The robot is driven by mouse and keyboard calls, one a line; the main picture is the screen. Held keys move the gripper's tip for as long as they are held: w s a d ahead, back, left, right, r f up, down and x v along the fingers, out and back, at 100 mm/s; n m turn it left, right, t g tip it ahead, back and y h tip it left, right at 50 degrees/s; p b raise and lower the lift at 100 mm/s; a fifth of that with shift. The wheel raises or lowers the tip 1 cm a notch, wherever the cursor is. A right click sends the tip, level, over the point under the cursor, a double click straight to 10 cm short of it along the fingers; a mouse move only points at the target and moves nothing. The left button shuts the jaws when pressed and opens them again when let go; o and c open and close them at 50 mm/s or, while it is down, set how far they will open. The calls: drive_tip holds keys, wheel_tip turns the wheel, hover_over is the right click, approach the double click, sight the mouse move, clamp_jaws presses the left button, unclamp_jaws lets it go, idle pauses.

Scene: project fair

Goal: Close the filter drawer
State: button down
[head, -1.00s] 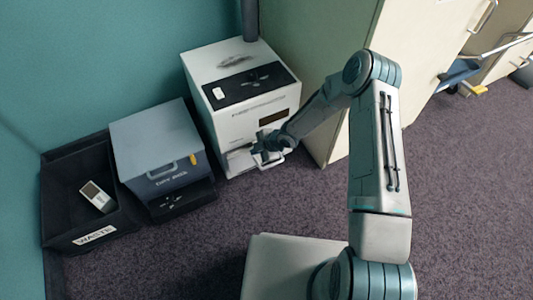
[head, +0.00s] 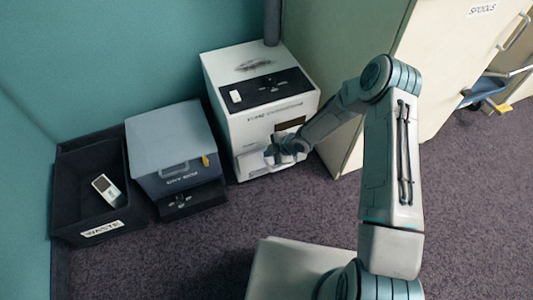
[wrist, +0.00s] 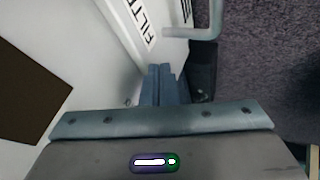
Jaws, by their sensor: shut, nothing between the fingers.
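The filter drawer (head: 250,164) is low in the front of a white fume machine (head: 235,120) against the teal wall. In the wrist view the drawer's white front (wrist: 122,22) carries dark lettering, partly cut off, and a grey bar handle (wrist: 192,33). My gripper (head: 274,153) is at the drawer front, at its right side in the head view. Its fingers (wrist: 160,76) are shut and empty, with their tips at or very near the drawer front; I cannot tell whether they touch. The arm hides part of the drawer, so any remaining gap is unclear.
A blue-grey box machine (head: 175,150) stands left of the white machine. A black waste bin (head: 75,215) holding a small device (head: 105,187) is further left. A beige cabinet (head: 350,150) stands close on the right. Carpet in front is clear.

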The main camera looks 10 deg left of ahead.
drive_tip(key=shift+s+d+f+b, duration=0.15)
drive_tip(key=shift+s+d, duration=0.1)
drive_tip(key=shift+s, duration=0.25)
drive_tip(key=shift+s+d+f+b, duration=0.15)
drive_tip(key=shift+s+d, duration=0.1)
drive_tip(key=shift+s, duration=0.2)
drive_tip(key=s+p+v, duration=0.1)
drive_tip(key=p+v, duration=0.3)
drive_tip(key=v, duration=0.6)
drive_tip(key=shift+r+p, duration=0.2)
drive_tip(key=shift+p, duration=0.2)
